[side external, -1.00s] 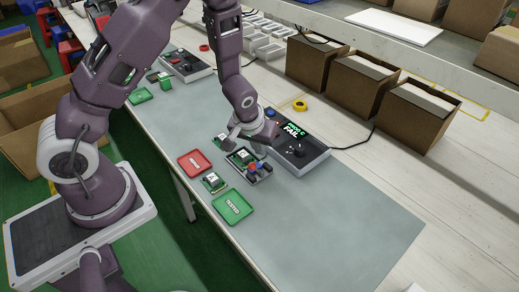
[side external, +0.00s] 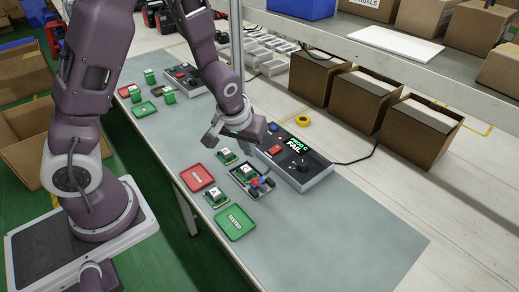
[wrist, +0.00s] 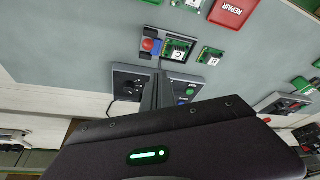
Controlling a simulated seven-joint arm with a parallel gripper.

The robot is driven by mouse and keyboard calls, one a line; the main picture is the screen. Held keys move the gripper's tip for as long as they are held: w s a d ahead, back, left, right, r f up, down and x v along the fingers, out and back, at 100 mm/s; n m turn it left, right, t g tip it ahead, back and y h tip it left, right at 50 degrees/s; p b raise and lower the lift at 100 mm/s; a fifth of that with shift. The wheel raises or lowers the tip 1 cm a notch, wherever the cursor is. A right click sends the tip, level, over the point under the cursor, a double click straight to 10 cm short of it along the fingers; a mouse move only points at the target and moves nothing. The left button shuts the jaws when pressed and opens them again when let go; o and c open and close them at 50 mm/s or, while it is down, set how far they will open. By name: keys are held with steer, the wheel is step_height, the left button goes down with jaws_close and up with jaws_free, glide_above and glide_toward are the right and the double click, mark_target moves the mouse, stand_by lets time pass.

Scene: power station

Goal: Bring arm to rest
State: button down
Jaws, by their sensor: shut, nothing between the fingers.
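My gripper (side external: 210,141) is shut and empty, raised above the grey work mat behind the test fixture. In the wrist view its closed fingers (wrist: 158,90) point toward the fixture. The test fixture (side external: 264,191) holds a green board marked C (wrist: 179,50). It has red and blue parts at one end. The tester box (side external: 318,180) beside it shows a green FAIL reading. A loose green board (side external: 228,156) lies behind the fixture, and a board marked A (side external: 216,197) lies in front of it.
A red tray (side external: 193,178) and a green TESTED tray (side external: 233,222) lie on the mat (side external: 330,240). A second station with another box (side external: 184,77) is at the back. Cardboard boxes (side external: 356,100) and a yellow tape roll (side external: 302,120) stand right. The mat's front right is clear.

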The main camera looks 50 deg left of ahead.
steer(key=shift+s+d+r, duration=0.15)
steer(key=shift+s+r, duration=0.35)
steer(key=shift+s, duration=0.25)
steer(key=s+d+r+m+t+h, duration=0.1)
steer(key=s+d+r, duration=0.1)
steer(key=s+r, duration=0.35)
steer(key=s+d+r+m+h, duration=0.1)
steer(key=s+r+m, duration=0.1)
steer(key=r, duration=0.7)
steer(key=s+d+r+m, duration=0.2)
steer(key=s+r, duration=0.3)
steer(key=s, duration=0.5)
steer(key=shift+s+m+t, duration=0.3)
steer(key=shift+s+t, duration=0.05)
steer(key=shift+t, duration=0.05)
